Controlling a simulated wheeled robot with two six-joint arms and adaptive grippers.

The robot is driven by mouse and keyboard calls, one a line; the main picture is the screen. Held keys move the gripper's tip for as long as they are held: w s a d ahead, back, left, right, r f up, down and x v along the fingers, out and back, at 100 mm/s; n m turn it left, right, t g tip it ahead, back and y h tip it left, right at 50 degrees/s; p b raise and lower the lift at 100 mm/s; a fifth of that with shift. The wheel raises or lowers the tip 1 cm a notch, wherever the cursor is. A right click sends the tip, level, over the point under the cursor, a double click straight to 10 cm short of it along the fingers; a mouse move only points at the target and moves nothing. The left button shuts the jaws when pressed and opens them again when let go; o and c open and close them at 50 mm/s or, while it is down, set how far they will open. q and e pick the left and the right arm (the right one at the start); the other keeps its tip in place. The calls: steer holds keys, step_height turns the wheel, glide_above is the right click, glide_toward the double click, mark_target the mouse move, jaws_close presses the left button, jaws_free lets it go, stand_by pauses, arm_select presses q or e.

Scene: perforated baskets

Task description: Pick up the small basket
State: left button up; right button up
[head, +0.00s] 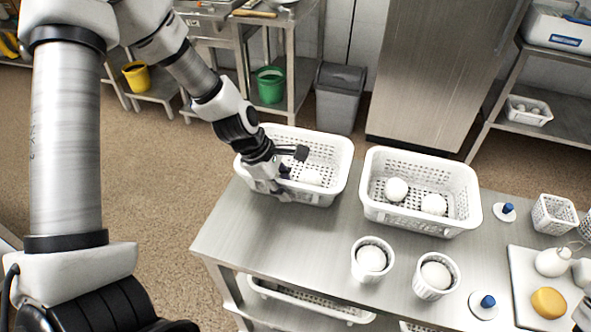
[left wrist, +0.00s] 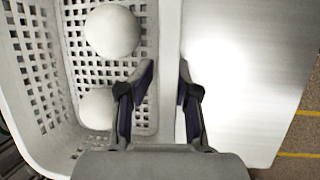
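A white perforated basket (head: 335,150) stands at the left end of the steel table, and its wall and rim also show in the left wrist view (left wrist: 170,60). Two white balls (left wrist: 112,32) lie in it; in the head view one is clear (head: 311,177). My left gripper (left wrist: 166,80) is over its near left wall. One finger is inside the basket and one outside, with the wall between them; the fingers look apart, and firm contact cannot be seen. A smaller white perforated basket (head: 553,214) stands at the table's right.
Another white basket (head: 465,205) with two balls stands close on the right. Two white cups (head: 371,260) (head: 436,276) holding balls stand in front. A white board (head: 525,300) carries a yellow item. The table (head: 245,235) is bare at front left.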

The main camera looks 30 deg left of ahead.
arm_select(q)
jaws_close()
steer(key=shift+s, duration=0.1)
step_height(320, 180, up, 9)
steer(key=p, duration=0.6)
steer(key=shift+r, duration=0.6)
steer(key=shift+f, duration=0.1)
steer(key=shift+f, duration=0.1)
